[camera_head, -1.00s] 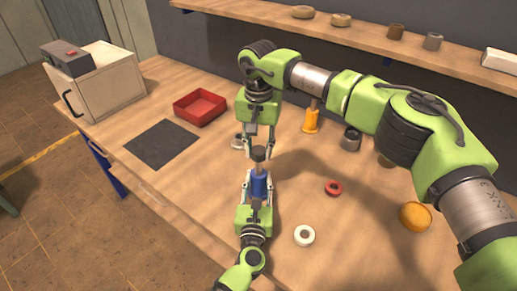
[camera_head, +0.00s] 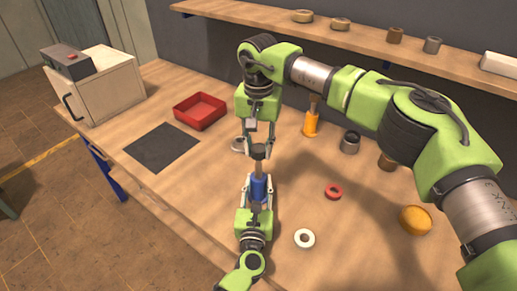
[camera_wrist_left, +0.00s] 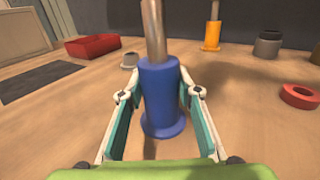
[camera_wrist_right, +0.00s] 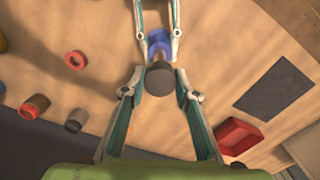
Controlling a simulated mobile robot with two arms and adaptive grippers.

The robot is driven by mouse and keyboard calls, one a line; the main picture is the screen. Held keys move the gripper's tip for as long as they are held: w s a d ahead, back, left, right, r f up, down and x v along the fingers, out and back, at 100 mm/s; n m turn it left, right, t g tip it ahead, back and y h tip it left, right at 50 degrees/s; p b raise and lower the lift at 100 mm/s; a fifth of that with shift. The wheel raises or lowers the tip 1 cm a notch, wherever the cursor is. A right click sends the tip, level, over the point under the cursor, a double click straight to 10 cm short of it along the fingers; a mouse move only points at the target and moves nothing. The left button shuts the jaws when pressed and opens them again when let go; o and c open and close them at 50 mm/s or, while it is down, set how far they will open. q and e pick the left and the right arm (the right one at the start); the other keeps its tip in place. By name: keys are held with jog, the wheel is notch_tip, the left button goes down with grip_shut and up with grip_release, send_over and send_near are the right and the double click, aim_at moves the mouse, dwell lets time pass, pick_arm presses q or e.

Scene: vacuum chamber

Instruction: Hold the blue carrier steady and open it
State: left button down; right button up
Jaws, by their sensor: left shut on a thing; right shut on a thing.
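The blue carrier (camera_head: 259,188) stands upright on the wooden table, a blue body with a flared base in the left wrist view (camera_wrist_left: 160,98). A grey metal stem (camera_wrist_left: 154,30) rises from its top to a dark round cap, seen in the right wrist view (camera_wrist_right: 160,78). My left gripper (camera_head: 258,182) is low, shut on the blue body from both sides. My right gripper (camera_head: 258,143) points down from above, shut on the cap end of the stem. The stem's lower end is hidden inside the body.
An orange carrier (camera_head: 311,124), a grey cup (camera_head: 350,143) and a brown cylinder (camera_head: 387,162) stand behind to the right. A red ring (camera_head: 333,191), white ring (camera_head: 304,238) and yellow-orange ball (camera_head: 415,219) lie right. A red tray (camera_head: 200,124) and dark mat (camera_head: 162,148) are left.

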aim_at(258, 148)
jog(key=shift+r, duration=0.1)
jog(key=shift+r, duration=1.95)
pick_arm(q)
jog(key=c, duration=1.4)
grip_release()
